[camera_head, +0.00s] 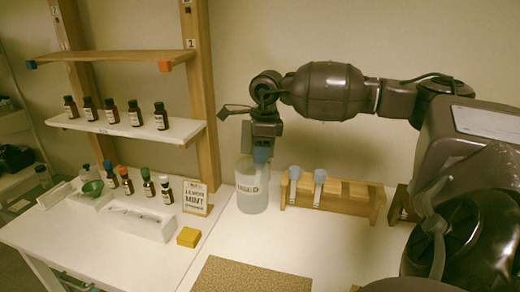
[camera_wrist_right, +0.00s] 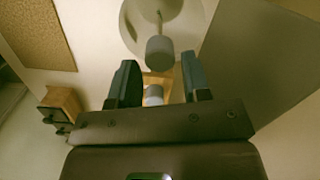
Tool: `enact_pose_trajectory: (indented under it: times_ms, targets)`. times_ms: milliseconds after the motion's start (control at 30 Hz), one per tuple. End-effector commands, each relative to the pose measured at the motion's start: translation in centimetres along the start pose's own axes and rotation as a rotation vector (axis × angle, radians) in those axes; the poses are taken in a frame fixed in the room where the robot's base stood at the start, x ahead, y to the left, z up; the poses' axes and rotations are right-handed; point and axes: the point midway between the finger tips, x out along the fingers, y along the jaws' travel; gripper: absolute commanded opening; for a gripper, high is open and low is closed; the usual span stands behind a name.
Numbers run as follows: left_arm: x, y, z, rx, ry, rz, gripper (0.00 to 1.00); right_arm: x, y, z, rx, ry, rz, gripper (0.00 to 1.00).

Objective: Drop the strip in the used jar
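The jar marked USED (camera_head: 251,192) stands on the white table, left of the wooden strip rack. My right gripper (camera_head: 262,155) is right above its mouth, pointing down. In the right wrist view the gripper's two dark fingers (camera_wrist_right: 160,75) are apart. A strip with a grey-blue cap (camera_wrist_right: 160,50) shows just beyond the fingertips, over the pale round jar (camera_wrist_right: 132,22); no finger visibly touches it. I cannot tell whether it is falling or resting. Two more capped strips (camera_head: 294,173) (camera_head: 320,176) stand in the rack. My left gripper is not in view.
The wooden rack (camera_head: 350,196) has free slots at its right. A LEMON MINT card (camera_head: 195,197), a yellow block (camera_head: 188,237) and a white holder (camera_head: 140,220) with small bottles behind stand at left. A shelf of brown bottles (camera_head: 160,116) is above. A brown mat (camera_head: 250,275) lies in front.

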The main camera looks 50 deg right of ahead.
Motion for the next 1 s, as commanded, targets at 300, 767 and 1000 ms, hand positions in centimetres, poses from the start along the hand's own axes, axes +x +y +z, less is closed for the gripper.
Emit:
enact_pose_trajectory:
  times_ms: [300, 767, 1000]
  targets:
    - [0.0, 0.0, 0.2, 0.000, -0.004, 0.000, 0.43, 0.0, 0.0, 0.0, 0.000, 0.000, 0.000, 0.63]
    - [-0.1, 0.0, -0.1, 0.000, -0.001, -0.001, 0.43, -5.0, -0.1, 0.0, 0.000, -0.002, -0.004, 0.63]
    - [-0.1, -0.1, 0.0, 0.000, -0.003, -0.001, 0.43, -8.9, 0.0, 0.0, 0.001, -0.001, -0.002, 0.63]
